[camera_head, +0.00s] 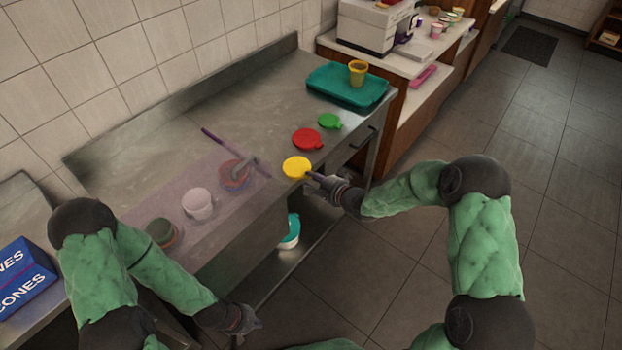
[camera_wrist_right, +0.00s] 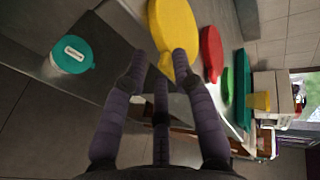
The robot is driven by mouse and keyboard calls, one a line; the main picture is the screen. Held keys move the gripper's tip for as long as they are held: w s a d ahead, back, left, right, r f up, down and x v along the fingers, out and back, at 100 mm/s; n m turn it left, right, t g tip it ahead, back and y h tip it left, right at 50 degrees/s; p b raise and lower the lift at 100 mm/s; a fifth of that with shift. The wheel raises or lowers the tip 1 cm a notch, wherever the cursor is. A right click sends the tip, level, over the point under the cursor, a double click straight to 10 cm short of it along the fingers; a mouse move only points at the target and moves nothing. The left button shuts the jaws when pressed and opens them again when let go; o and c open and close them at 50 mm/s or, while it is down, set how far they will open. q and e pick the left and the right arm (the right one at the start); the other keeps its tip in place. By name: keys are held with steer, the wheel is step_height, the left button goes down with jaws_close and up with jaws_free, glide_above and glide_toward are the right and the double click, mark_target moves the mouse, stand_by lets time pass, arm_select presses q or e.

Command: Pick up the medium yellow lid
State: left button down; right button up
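The medium yellow lid (camera_head: 296,167) lies flat near the front edge of the steel counter in the head view. In the right wrist view the yellow lid (camera_wrist_right: 172,35) is just ahead of the fingertips. My right gripper (camera_head: 312,177) is at the lid's right side, at the counter edge. In the wrist view its fingers (camera_wrist_right: 160,65) are spread, with the lid's near part showing between and beyond the tips. I cannot tell whether they touch it. My left gripper (camera_head: 250,322) hangs low in front of the counter, away from the lid; its fingers are too small to judge.
A teal tray (camera_head: 330,88) holds a yellow cup (camera_head: 357,72). Tubs, including a white one (camera_head: 197,203), sit left. A teal-lidded tub (camera_head: 290,232) stands on the lower shelf.

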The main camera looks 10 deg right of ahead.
jaws_close()
step_height(320, 180, up, 2)
steer(key=shift+r+p, duration=0.25)
steer(key=shift+p, duration=0.9)
steer(key=shift+d, duration=0.1)
